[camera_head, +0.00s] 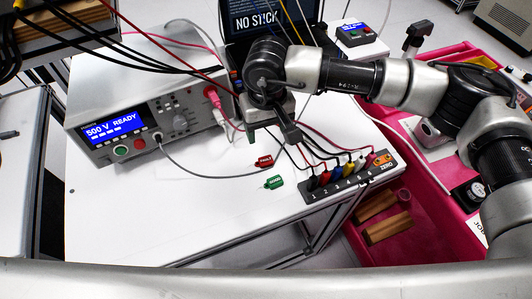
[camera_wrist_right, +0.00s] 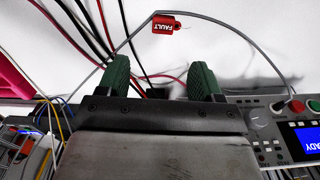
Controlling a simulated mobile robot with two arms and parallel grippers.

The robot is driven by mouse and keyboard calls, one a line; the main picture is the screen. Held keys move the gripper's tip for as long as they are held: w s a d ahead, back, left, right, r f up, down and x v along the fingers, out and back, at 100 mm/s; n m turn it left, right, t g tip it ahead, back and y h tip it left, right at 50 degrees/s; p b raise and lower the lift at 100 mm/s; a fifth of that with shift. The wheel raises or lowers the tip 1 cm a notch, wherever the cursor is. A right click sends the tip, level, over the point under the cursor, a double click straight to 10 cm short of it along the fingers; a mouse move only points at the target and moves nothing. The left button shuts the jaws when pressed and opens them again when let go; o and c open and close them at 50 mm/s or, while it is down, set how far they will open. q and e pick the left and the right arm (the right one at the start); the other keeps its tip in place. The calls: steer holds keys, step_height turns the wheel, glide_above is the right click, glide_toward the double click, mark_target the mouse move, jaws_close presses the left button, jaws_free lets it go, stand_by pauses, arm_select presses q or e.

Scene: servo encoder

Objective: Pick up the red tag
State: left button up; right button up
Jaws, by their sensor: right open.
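The red tag (camera_head: 263,161) lies on the white bench top (camera_head: 150,205), just above the green tag (camera_head: 273,182) in the head view. In the right wrist view the red tag (camera_wrist_right: 166,26) reads "FAULT" and lies beyond the fingertips, roughly in line with the gap between them. My right gripper (camera_head: 272,135) is open and empty, with its fingers pointing down toward the bench near the red tag. Its two green finger pads also show in the right wrist view (camera_wrist_right: 160,66). The tag is not between the fingers. My left gripper is not in view.
A grey instrument (camera_head: 150,125) reading "500 V READY" stands to the left. A numbered terminal strip (camera_head: 345,178) with several colored plugs sits right of the tags. A grey cable loops close around the tags. Pink bins (camera_head: 440,225) stand at the right, beyond the bench edge.

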glide_above(265, 158)
steer(key=f, duration=0.4)
steer(key=shift+s+d+f+p, duration=0.1)
steer(key=shift+d+f+p, duration=0.15)
steer(key=shift+f+p, duration=0.1)
steer(key=f, duration=0.1)
steer(key=f+p, duration=0.1)
steer(key=f, duration=0.2)
steer(key=shift+a+f+p, duration=0.25)
steer(key=shift+f+p, duration=0.15)
steer(key=shift+f, duration=0.4)
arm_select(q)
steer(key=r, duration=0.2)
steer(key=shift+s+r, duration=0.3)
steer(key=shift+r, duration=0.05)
arm_select(e)
steer(key=shift+c, duration=0.2)
steer(key=c, duration=1)
